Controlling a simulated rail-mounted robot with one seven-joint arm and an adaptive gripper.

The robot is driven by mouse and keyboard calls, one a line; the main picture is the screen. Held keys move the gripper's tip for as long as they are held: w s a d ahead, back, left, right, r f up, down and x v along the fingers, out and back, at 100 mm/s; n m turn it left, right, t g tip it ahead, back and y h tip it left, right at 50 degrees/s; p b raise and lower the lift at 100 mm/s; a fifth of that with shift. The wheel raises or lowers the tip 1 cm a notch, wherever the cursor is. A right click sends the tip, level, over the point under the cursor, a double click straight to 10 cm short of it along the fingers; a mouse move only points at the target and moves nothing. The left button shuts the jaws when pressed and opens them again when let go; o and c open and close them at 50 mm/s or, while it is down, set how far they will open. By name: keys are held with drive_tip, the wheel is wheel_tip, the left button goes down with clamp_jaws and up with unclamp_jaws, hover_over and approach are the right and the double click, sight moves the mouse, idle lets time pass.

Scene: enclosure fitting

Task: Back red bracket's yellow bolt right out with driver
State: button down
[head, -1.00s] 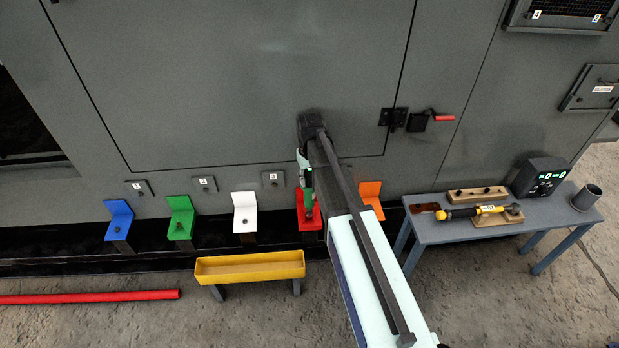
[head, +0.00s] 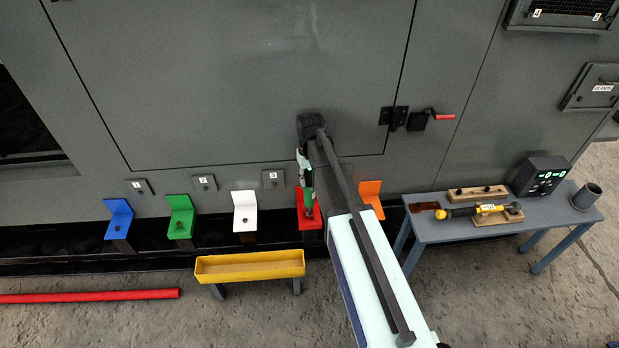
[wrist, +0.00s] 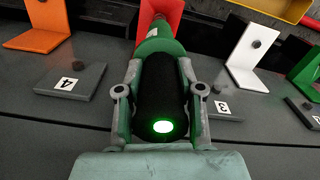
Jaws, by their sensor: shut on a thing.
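The red bracket (head: 310,224) stands low on the enclosure, between the white and orange brackets. Its upper end also shows in the wrist view (wrist: 162,10). My gripper (wrist: 158,75) is shut around the green-and-black driver (wrist: 160,48), whose rear end shows a lit green light. In the head view the driver (head: 308,196) points down at the red bracket from above, with my gripper (head: 304,165) over it. The driver's nose and my arm hide the bolt, so I cannot see a yellow bolt or whether the tip sits on it.
Blue (head: 118,218), green (head: 180,216), white (head: 244,212) and orange (head: 371,196) brackets line the enclosure. A yellow trough (head: 250,266) stands in front. A bench (head: 440,233) at right carries a yellow-and-black tool (head: 478,211). A red bar (head: 90,297) lies on the floor.

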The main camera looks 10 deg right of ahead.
drive_tip(key=shift+f, duration=0.4)
idle(0.5)
drive_tip(key=shift+s+f+p, duration=0.15)
drive_tip(key=shift+s+p, duration=0.05)
drive_tip(key=shift+p, duration=0.1)
idle(2.2)
drive_tip(key=shift+w+r+p, duration=0.2)
drive_tip(key=shift+r+p, duration=0.6)
drive_tip(key=shift+r, duration=0.1)
idle(0.5)
drive_tip(key=shift+r, duration=0.1)
drive_tip(key=shift+r+p, duration=2)
drive_tip(key=shift+r, duration=0.9)
